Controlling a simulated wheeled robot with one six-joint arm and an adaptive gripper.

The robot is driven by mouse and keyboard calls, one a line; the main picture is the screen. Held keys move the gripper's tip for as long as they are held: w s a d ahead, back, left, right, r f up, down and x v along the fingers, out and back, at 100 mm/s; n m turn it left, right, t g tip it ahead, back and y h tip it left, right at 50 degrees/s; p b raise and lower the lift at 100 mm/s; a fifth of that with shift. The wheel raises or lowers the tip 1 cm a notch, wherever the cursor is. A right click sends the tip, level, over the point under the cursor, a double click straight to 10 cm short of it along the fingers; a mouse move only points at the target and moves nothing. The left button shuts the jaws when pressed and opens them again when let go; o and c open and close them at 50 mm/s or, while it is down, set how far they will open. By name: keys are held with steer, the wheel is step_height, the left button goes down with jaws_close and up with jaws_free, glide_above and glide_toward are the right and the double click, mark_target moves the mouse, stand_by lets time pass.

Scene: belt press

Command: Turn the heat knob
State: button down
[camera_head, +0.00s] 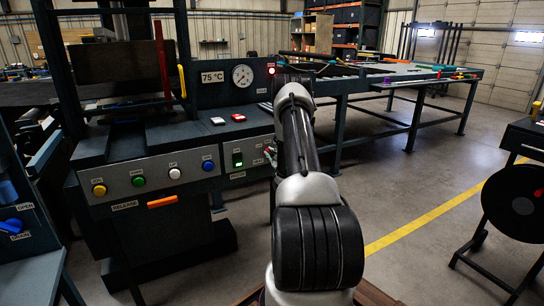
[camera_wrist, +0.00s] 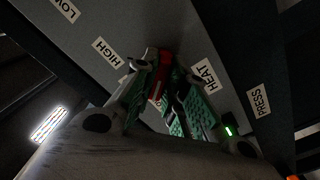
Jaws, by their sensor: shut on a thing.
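The heat knob (camera_wrist: 158,84) is a red piece on the grey panel, between the HIGH and HEAT labels in the wrist view. My gripper (camera_wrist: 165,72) reaches the panel with its green-padded fingers on both sides of the knob, shut on it. The fingers cover parts of the knob, so its pointing direction is unclear. In the head view my arm hides most of the knob area at the right end of the press front.
The press front panel (camera_head: 155,187) carries yellow, green, white and blue buttons and an orange RELEASE handle (camera_head: 162,202). Above are a 75 °C display (camera_head: 212,77) and a round gauge (camera_head: 242,76). A green-lit switch (camera_head: 237,158) sits left of my arm.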

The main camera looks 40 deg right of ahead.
steer(key=shift+n, duration=1.2)
steer(key=shift+f, duration=0.1)
steer(key=c, duration=1.5)
jaws_free()
steer(key=shift+o, duration=0.2)
steer(key=v, duration=1.2)
